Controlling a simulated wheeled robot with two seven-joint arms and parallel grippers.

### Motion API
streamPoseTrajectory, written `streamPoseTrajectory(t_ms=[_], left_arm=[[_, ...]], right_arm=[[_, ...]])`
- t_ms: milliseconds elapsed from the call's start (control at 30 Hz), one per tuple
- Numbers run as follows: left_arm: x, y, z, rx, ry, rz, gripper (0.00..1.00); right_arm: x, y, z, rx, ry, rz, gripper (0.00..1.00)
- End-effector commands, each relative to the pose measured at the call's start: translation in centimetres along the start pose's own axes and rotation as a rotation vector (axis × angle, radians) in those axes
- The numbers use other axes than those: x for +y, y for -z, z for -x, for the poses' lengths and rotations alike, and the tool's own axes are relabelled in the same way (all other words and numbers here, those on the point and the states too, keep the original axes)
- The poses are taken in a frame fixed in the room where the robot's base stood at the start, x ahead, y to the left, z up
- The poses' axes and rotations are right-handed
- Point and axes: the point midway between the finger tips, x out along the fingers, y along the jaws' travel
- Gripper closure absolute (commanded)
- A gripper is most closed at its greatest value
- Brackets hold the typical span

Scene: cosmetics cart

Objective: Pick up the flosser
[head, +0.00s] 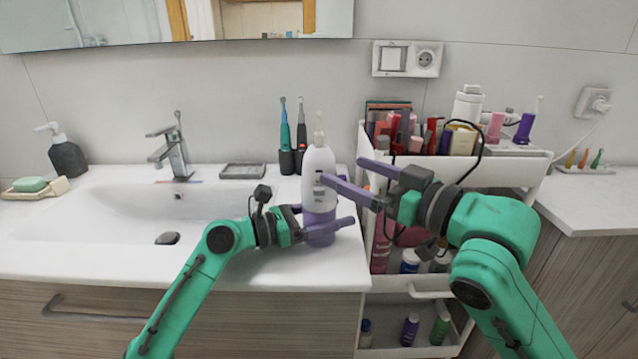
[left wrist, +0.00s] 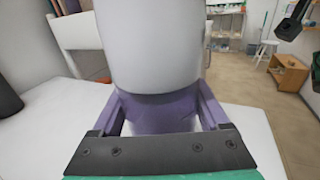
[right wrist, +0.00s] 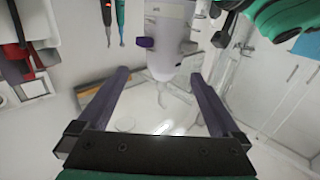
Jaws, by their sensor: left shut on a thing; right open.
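The flosser (head: 318,162) is a white bottle-like body with a thin nozzle on top and a purple lower part. It is upright at the right end of the sink counter. My left gripper (head: 325,217) is shut on its purple lower part, which also shows between the fingers in the left wrist view (left wrist: 155,112). I cannot tell whether its bottom touches the counter. My right gripper (head: 342,171) is open and empty, with its fingers by the flosser's upper body. In the right wrist view the flosser (right wrist: 167,28) appears inverted, nozzle between the finger lines.
The white sink counter (head: 250,265) has a faucet (head: 172,148), a small grey tray (head: 243,170) and two electric toothbrushes (head: 285,130) behind the flosser. A white cart (head: 515,170) full of cosmetics stands right, close to my right arm. A mirror (head: 110,20) hangs above.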

Motion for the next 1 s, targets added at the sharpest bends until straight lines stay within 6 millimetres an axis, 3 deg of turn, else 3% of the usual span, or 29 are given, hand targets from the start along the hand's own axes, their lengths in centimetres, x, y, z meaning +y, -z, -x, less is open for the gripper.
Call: streamPoseTrajectory(t_ms=[133, 500, 767, 800, 1000], left_arm=[[0.0, -0.1, 0.0, -0.002, 0.000, -0.001, 0.78], [0.0, -0.1, 0.0, -0.002, 0.000, -0.001, 0.78], [0.0, -0.1, 0.0, -0.002, 0.000, -0.001, 0.78], [0.0, -0.1, 0.0, -0.002, 0.000, -0.001, 0.78], [0.0, -0.1, 0.0, -0.002, 0.000, -0.001, 0.78]], right_arm=[[-0.2, 0.1, -3.5, 0.001, 0.003, -0.001, 0.00], [-0.7, -0.3, -9.7, 0.000, 0.001, 0.000, 0.00], [-0.7, -0.4, -10.6, -0.001, 0.000, 0.003, 0.00], [-0.7, -0.4, -10.6, -0.001, 0.000, 0.003, 0.04], [-0.6, -0.4, -10.6, -0.001, 0.000, 0.003, 0.80]])
